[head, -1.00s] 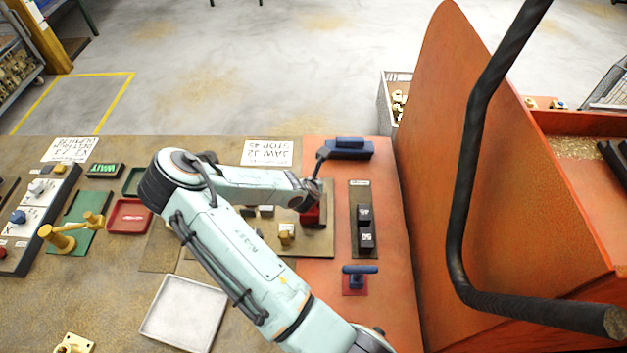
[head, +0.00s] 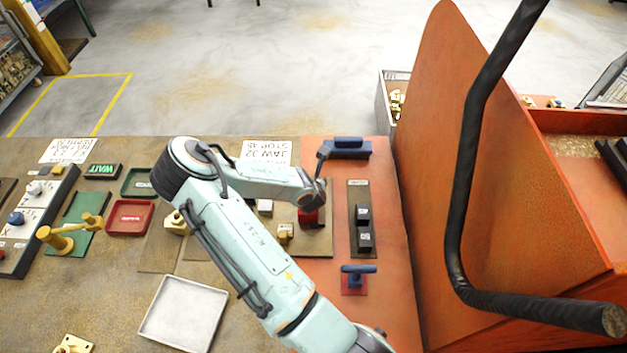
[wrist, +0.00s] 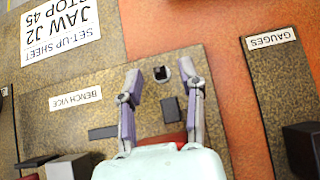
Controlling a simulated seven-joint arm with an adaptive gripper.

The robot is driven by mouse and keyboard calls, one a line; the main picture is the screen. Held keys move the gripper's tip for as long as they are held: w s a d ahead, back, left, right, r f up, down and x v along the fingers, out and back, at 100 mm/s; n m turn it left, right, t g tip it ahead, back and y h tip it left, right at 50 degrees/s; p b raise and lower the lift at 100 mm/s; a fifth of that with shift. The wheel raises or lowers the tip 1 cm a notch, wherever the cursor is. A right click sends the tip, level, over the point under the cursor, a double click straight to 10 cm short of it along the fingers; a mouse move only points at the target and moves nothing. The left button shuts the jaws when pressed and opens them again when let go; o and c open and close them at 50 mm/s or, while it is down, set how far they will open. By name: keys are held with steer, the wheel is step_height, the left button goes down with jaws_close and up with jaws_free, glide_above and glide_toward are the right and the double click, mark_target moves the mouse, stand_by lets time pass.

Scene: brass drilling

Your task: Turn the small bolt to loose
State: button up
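My gripper (wrist: 160,72) shows in the wrist view with its two purple-grey fingers apart and nothing held between them. It is above the brown bench vice plate (wrist: 60,122). A red part (wrist: 176,138) is partly hidden by my gripper. In the head view a red block (head: 309,219) stands below my wrist. I cannot tell which part is the small bolt or how it is set.
A blue lever piece (head: 347,150) and a blue T-handle (head: 358,271) stand on the orange bench area. The gauges board (head: 361,190) lies right of the vice plate. A tall orange panel (head: 480,180) rises farther right. A pale tray (head: 183,314) lies at the front left.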

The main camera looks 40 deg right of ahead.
steer(key=v, duration=0.7)
steer(key=shift+s+a+r, duration=0.15)
steer(key=shift+a, duration=0.05)
steer(key=shift+d, duration=0.1)
stand_by(0.3)
